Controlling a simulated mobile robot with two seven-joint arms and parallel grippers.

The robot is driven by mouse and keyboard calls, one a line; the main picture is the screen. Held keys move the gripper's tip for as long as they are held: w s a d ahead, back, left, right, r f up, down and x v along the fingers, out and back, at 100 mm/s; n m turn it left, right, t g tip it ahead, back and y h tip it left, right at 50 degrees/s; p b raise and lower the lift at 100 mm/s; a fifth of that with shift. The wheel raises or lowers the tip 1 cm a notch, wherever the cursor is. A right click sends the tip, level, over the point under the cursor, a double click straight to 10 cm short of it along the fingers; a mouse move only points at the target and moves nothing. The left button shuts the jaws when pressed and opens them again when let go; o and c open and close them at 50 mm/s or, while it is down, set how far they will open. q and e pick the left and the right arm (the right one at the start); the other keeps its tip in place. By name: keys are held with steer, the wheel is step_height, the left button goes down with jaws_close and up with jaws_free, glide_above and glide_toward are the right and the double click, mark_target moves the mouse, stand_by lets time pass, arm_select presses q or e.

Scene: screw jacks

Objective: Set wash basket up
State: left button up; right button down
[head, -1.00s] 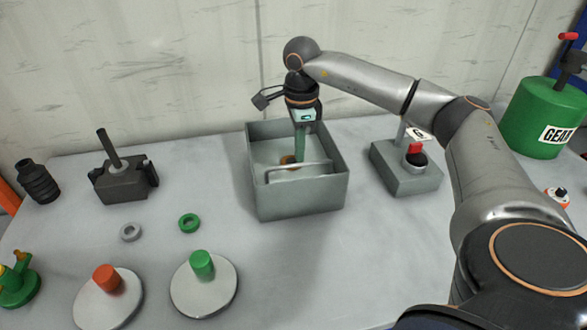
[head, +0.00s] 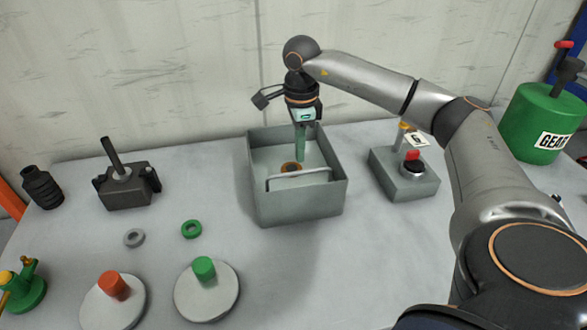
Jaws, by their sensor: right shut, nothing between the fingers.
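A grey open-topped box (head: 300,206) stands at the middle of the table, and I take it for the wash basket's place. A pale bar handle (head: 299,172) crosses its near part. An orange-brown ring with a dark centre (head: 291,168) lies inside, behind the handle. My right gripper (head: 300,158) points straight down into the box from above. Its greenish fingers are shut and empty, with the tips close to the ring; I cannot tell whether they touch it. I cannot tell whether a separate basket sits inside the box. My left gripper is not in view.
Left of the box are a green ring (head: 191,229), a grey ring (head: 134,238), a disc with a green peg (head: 207,300), a disc with an orange peg (head: 112,305) and a dark jack (head: 127,190). A grey switch block (head: 404,182) stands right. A green drum (head: 541,120) is farther right.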

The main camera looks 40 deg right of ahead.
steer(key=shift+r+p, duration=0.85)
steer(key=shift+r, duration=0.2)
steer(key=c, duration=1.6)
jaws_free()
steer(key=c, duration=0.7)
jaws_free()
steer(key=shift+r, duration=0.1)
steer(key=shift+r, duration=0.3)
step_height(320, 180, up, 9)
steer(key=shift+r, duration=0.1)
steer(key=shift+s, duration=0.1)
